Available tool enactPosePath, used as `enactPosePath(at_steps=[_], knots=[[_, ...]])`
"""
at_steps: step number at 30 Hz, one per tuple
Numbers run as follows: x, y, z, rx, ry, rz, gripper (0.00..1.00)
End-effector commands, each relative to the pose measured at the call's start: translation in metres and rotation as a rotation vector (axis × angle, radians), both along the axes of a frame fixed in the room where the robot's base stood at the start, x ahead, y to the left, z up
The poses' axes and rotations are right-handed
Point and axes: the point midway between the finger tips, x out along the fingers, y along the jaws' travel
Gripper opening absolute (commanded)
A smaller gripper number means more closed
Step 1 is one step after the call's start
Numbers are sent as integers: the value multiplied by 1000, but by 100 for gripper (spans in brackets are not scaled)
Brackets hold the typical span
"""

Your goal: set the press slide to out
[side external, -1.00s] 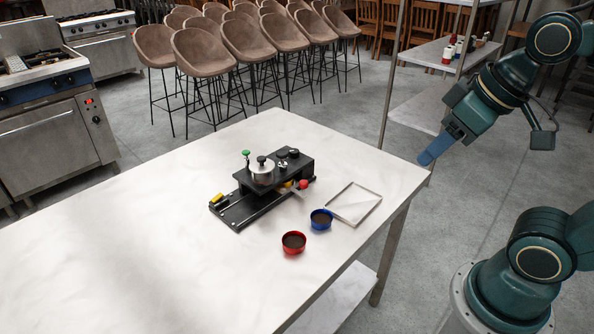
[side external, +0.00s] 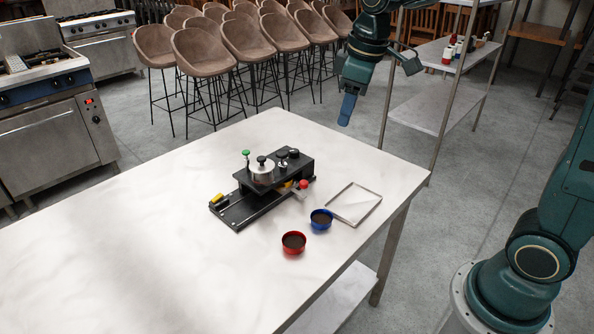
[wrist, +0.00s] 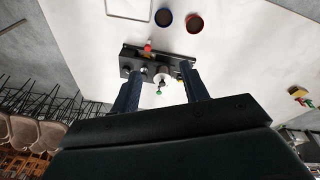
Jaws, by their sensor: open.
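The press (side external: 285,168) is a black unit on the white table, with a silver round pot (side external: 262,172), a green knob (side external: 245,153) and a red knob (side external: 303,184). A low black rail section (side external: 240,212) reaches out to its lower left, with a yellow piece (side external: 217,199) at the end. I cannot tell which part is the slide or how it is set. My gripper (side external: 347,110) is open and empty, high beyond the table's far right side, apart from the press. In the wrist view, the press (wrist: 148,60) shows between and beyond the fingers, partly hidden by them.
A blue bowl (side external: 321,220), a red bowl (side external: 293,243) and a shallow square tray (side external: 353,204) lie right of and in front of the press. The table (side external: 120,230) is clear on the left. A small yellow, red and green item (wrist: 300,95) shows in the wrist view. Stools (side external: 203,52) stand behind.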

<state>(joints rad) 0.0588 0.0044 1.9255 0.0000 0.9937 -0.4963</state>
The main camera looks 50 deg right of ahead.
Motion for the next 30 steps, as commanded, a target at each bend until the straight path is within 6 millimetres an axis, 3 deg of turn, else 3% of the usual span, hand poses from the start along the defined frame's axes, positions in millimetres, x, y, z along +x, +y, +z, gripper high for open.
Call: enactPosePath(at_steps=[9,18,24,30], knots=[[64,-12,-40,-20,92,134,45],[115,-25,-91,-27,172,262,45],[135,-31,-119,-26,206,324,45],[142,-33,-129,-25,218,347,45]])
